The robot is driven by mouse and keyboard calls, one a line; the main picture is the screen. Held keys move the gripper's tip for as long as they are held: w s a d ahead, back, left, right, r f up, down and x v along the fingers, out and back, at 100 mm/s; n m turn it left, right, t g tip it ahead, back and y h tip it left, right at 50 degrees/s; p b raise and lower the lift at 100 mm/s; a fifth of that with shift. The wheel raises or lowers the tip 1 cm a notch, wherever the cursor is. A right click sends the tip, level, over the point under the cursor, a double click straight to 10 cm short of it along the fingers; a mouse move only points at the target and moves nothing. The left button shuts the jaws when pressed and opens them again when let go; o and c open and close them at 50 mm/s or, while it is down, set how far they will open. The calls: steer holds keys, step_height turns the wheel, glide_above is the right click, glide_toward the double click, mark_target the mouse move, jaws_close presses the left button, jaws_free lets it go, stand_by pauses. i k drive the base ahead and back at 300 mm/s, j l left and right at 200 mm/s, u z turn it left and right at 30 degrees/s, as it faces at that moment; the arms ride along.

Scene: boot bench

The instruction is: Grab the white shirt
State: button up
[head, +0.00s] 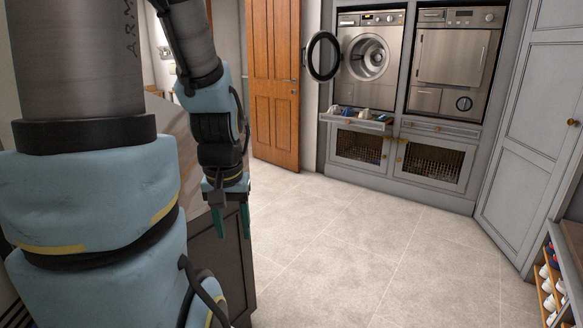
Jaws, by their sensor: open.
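I cannot make out a white shirt anywhere in the head view. My gripper (231,223) hangs at the left of the middle, fingers pointing down. Its two teal fingers are apart, with nothing seen between them. It is beside a dark cabinet (222,270) and well away from the laundry machines. The washing machine (370,58) at the back has its round door (323,56) swung open to the left. Its drum opening is too small to see into. My own arm hides much of the left side.
A pulled-out drawer (357,120) under the washing machine holds small blue and white items. A second machine (452,62) stands beside it. A wooden door (274,80) is at the back. Shoes (550,285) sit on a rack at lower right. The tiled floor (370,240) is clear.

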mark_target(334, 111)
steer(key=i+l+z, duration=0.35)
steer(key=i, duration=0.2)
steer(key=i+l+z, duration=0.2)
steer(key=i+z, duration=0.15)
steer(key=i, duration=0.2)
steer(key=i+z, duration=0.35)
steer(key=i, duration=0.25)
steer(key=i+l, duration=0.15)
steer(key=i, duration=1.85)
steer(key=i+u, duration=0.4)
steer(key=i+l+u, duration=0.15)
steer(key=i+u, duration=0.2)
steer(key=i+l+u, duration=0.25)
steer(key=u, duration=0.15)
steer(key=i+l+u, duration=0.4)
